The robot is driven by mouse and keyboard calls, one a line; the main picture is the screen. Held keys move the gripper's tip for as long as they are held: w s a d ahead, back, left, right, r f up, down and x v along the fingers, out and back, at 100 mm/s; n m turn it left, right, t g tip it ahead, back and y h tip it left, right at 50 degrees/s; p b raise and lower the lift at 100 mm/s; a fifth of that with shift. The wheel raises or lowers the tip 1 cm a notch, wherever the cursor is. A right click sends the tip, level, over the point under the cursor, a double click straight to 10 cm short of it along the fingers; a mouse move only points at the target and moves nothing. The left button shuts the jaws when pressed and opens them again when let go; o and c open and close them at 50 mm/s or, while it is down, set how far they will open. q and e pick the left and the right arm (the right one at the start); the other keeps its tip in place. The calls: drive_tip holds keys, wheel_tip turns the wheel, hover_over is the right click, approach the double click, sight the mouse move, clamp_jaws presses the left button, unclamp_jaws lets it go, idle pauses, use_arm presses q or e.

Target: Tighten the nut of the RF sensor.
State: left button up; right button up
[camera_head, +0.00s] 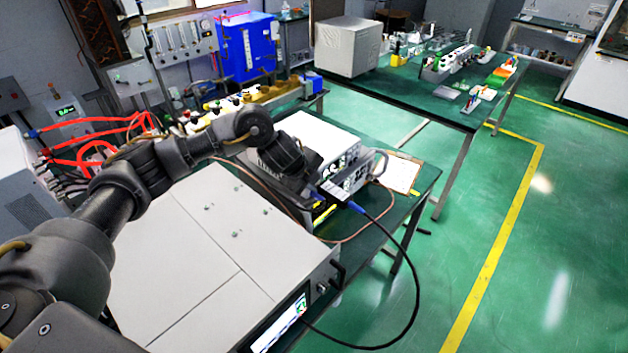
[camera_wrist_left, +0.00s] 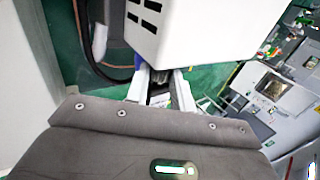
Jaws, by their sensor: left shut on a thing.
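My left gripper (camera_head: 322,198) reaches over the front of the white instrument box in the head view. In the left wrist view its two pale fingertips (camera_wrist_left: 160,87) are close together, shut on a small dark part at the corner of a white box (camera_wrist_left: 190,35). This part seems to belong to the RF sensor (camera_head: 338,192), a small pale and dark body with a blue connector (camera_head: 356,207) and black cable beside the gripper. The nut is too small and covered to make out. My right gripper is not in view.
A larger white cabinet (camera_head: 190,260) with a lit screen stands in front, near my arm. The black cable (camera_head: 415,285) loops down over the floor side. A clipboard (camera_head: 400,173) lies on the green bench to the right. Open green floor lies further right.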

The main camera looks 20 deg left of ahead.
use_arm(q)
drive_tip(key=shift+w+d+r+g+y+p, duration=0.25)
drive_tip(key=shift+g+p, duration=0.4)
drive_tip(key=shift+p, duration=0.65)
drive_tip(key=shift+w+a+r+g+y+p, duration=0.1)
drive_tip(key=shift+r+g+y+p, duration=0.2)
drive_tip(key=shift+g+p, duration=0.7)
drive_tip(key=shift+w+d+f+g+y+p, duration=0.15)
drive_tip(key=shift+g+y+p, duration=0.2)
drive_tip(key=shift+g+p, duration=0.55)
drive_tip(key=shift+w+a+f+g+y+p, duration=0.15)
drive_tip(key=shift+g+y+p, duration=0.25)
drive_tip(key=shift+p, duration=0.75)
drive_tip(key=shift+d+g, duration=0.1)
drive_tip(key=shift+g, duration=0.25)
drive_tip(key=o, duration=1)
